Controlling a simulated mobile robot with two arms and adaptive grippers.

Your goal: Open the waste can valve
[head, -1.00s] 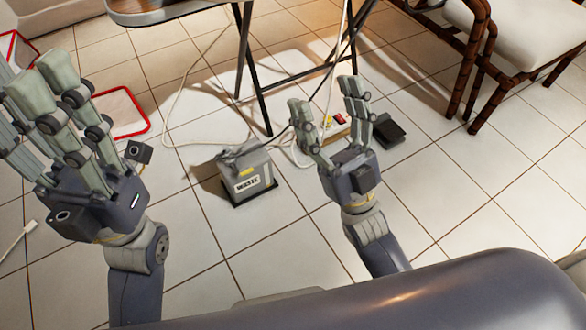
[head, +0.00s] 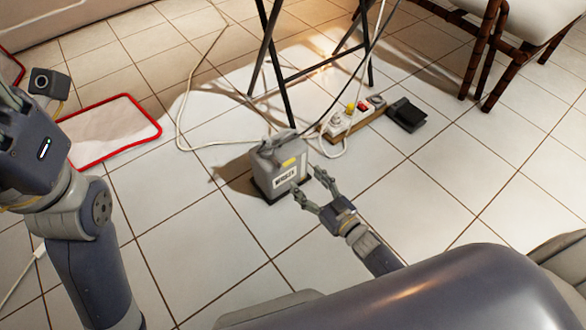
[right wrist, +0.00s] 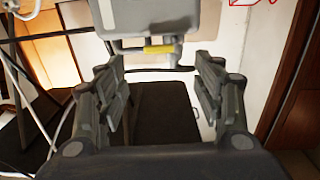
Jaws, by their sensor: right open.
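The waste can (head: 268,172), a small grey box with a white label reading "WASTE", stands on the tiled floor in the head view. A small yellow part (head: 288,162) sits on it above the label; it also shows in the right wrist view (right wrist: 160,49). I cannot tell whether this is the valve or how it is set. My right gripper (head: 309,183) is open just to the right of the can, fingers towards it. In the right wrist view the can (right wrist: 205,18) lies beyond the open fingers. My left gripper is at the left edge, its fingers cut off.
A power strip (head: 340,124) with plugs, a black box (head: 407,114) and loose cables (head: 178,118) lie behind the can. Dark stand legs (head: 275,60) rise behind it. A red-rimmed mat (head: 112,132) lies left, a chair (head: 500,40) back right.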

